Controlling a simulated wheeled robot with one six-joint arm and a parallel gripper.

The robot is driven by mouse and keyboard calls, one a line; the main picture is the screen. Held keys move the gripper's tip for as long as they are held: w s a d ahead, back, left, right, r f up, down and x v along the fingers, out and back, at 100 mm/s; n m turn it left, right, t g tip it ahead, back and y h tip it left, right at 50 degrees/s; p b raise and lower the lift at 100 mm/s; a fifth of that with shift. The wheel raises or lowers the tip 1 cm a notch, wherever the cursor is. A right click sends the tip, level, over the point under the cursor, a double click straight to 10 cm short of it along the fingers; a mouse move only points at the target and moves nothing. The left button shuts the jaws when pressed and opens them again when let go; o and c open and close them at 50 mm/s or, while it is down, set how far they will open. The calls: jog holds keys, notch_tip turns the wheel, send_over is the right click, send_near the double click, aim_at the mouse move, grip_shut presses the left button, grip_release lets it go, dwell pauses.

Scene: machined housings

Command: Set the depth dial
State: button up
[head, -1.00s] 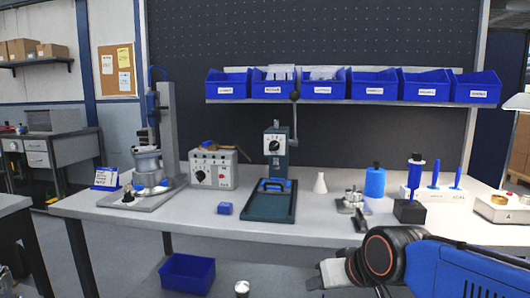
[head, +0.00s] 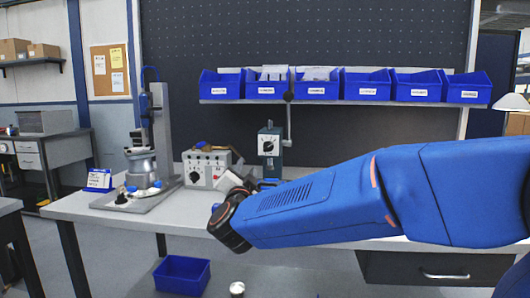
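A white-faced dial (head: 268,145) with a dark knob sits on the front of the upright grey-green press (head: 276,160). I cannot tell for sure that it is the depth dial. The press has a lever with a dark ball on top; its base is mostly hidden behind my arm. A grey control box (head: 195,178) with several knobs stands left of the press. My gripper (head: 232,181) is partly visible as a small grey shape beyond my dark wrist, in front of the space between box and press. Its fingers are too small and hidden to read.
A machine with a tall grey column (head: 161,130) stands at the left of the bench (head: 85,207), beside a small blue sign (head: 99,180). Blue bins (head: 368,88) line a shelf above. A blue tub (head: 182,274) is below the bench. My arm covers the bench's right side.

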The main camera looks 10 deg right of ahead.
jog(key=a+m+h, duration=0.1)
jog(key=m+h, duration=0.2)
jog(key=h, duration=0.1)
jog(key=m+g+h, duration=0.2)
jog(key=m+h, duration=0.1)
jog(key=h, duration=0.1)
send_near(266, 149)
jog(key=x, duration=0.8)
jog(key=shift+w+d+r, duration=0.15)
jog(key=shift+w+d, duration=0.1)
jog(key=c, duration=0.7)
